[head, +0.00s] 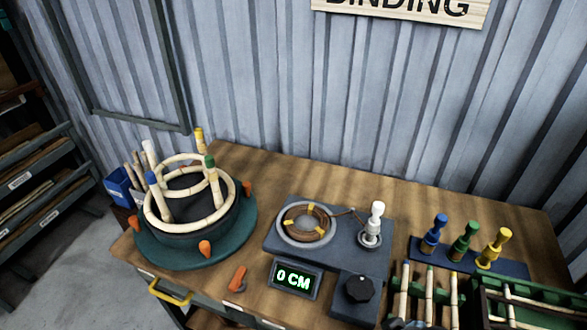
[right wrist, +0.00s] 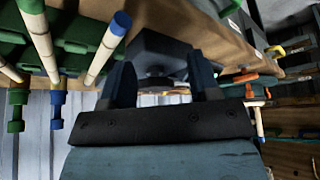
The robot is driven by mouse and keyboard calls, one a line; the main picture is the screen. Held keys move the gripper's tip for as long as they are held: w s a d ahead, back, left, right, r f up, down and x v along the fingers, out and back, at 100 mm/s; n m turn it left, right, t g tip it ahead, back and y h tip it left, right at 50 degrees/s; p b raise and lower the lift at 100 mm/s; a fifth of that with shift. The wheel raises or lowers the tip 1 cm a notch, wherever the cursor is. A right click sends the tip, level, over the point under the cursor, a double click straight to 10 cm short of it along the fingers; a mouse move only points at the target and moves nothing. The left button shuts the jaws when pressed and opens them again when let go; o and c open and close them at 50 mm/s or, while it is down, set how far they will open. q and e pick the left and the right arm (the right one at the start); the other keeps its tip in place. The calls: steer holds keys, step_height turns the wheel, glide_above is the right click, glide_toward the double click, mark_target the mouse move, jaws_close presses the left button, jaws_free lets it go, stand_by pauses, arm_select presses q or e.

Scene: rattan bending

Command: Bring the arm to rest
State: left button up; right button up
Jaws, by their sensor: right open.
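My right gripper (right wrist: 163,82) shows in the right wrist view with its two dark fingers apart and nothing between them. Beyond the fingers is the dark grey coil device (right wrist: 150,45), apart from the fingertips as far as I can tell. Neither gripper shows in the head view. My left gripper is in neither view. In the head view the grey coil device (head: 345,232) holds a coil of brown cane, a white-handled peg and a black knob. Its display (head: 294,280) reads 0 CM.
A round green bending jig (head: 160,253) with pale rattan rings and upright posts stands at left on the wooden bench (head: 225,170). Blue, green and yellow pegs (head: 465,240) stand at right. Green racks (head: 520,305) of rattan sticks lie front right. An orange tool (head: 238,278) lies in front.

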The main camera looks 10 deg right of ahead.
steer(key=w+a+f+t+y+p, duration=0.1)
steer(key=w+a+t+y+p, duration=0.1)
steer(key=a+t+p, duration=0.3)
steer(key=w+p, duration=0.1)
steer(key=p, duration=0.2)
steer(key=shift+f+n+t, duration=0.2)
steer(key=shift+n+t, duration=0.1)
steer(key=shift+n, duration=0.1)
